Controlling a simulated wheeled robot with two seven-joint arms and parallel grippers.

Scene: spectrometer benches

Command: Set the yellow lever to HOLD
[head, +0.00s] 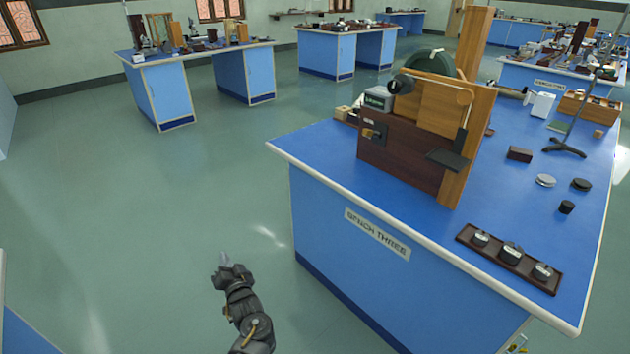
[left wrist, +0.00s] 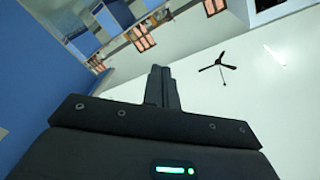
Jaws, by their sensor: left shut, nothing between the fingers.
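My left gripper (head: 224,260) is low over the open floor, left of the bench labelled BENCH THREE (head: 310,150) and apart from it. In the left wrist view its fingers (left wrist: 161,85) are together with nothing between them. On the bench stands a dark brown wooden apparatus (head: 400,160) with a small fitting (head: 374,132) on its front left face; it is too small to tell whether this is the yellow lever. A small yellow piece (head: 522,348) shows at the bottom edge by the bench's near end; I cannot tell what it is. No HOLD marking is readable.
A tray with several dark weights (head: 510,260) lies near the bench's front edge. A black-based stand (head: 566,148) and small discs lie to the right. Other blue benches (head: 165,95) stand behind. The floor (head: 150,210) left of the bench is clear.

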